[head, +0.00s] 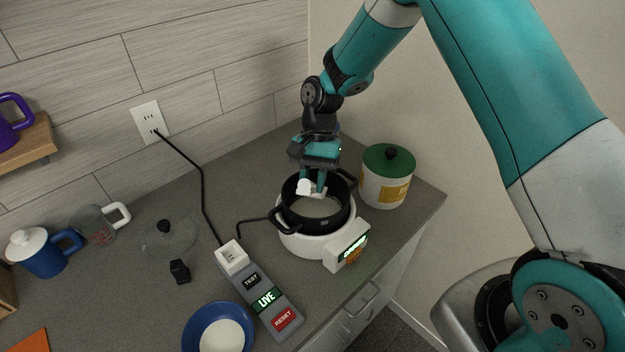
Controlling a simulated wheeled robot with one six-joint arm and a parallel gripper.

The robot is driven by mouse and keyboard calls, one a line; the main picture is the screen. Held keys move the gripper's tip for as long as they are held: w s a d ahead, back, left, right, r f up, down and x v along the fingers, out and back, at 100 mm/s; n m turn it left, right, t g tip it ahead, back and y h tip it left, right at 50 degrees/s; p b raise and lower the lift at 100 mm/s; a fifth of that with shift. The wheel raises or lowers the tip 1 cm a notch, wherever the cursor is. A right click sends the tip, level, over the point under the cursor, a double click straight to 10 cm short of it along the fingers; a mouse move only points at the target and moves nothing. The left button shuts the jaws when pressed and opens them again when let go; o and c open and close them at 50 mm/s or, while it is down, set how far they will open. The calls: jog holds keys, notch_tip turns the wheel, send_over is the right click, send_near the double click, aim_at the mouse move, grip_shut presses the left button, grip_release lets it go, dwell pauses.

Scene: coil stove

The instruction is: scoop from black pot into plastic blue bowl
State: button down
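The black pot (290,217) sits on a white coil stove (305,243), with pale contents showing inside. My gripper (315,184) points down over the pot's far side, with its fingertips near the pot's opening. It appears shut on a small white utensil (304,187); the utensil's exact shape and whether it touches the contents cannot be made out. The blue bowl (191,333) stands at the bottom of the view, cut off by the frame edge, with a white round area inside.
A power strip (262,297) with lit LIVE and red RESET labels lies between bowl and stove. A green-lidded canister (388,178) stands right of the pot. A glass lid (168,238), a white-handled clear cup (95,225) and a blue pitcher (42,254) stand left.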

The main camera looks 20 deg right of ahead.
aim_at(307, 182)
jog(key=shift+s+a+r+p, duration=0.1)
jog(key=shift+s+r+p, duration=0.05)
jog(key=shift+r+p, duration=0.95)
jog(key=shift+s+a+t+h+b, duration=0.35)
jog(key=shift+t+b, duration=0.25)
jog(key=shift+b, duration=0.55)
jog(key=t+h+b, duration=0.1)
jog(key=s+t+h+b, duration=0.1)
jog(key=s+a+t+h+b, duration=0.1)
jog(key=t+b, duration=0.1)
jog(key=shift+a+f, duration=0.1)
jog(key=shift+f, duration=0.15)
jog(key=shift+s+a+r+t+h, duration=0.15)
jog(key=shift+r+t+h, duration=0.15)
jog(key=shift+r+t, duration=0.2)
jog(key=shift+s+r+t+h, duration=0.1)
jog(key=shift+r+t+h, duration=0.15)
jog(key=shift+r+t, duration=0.2)
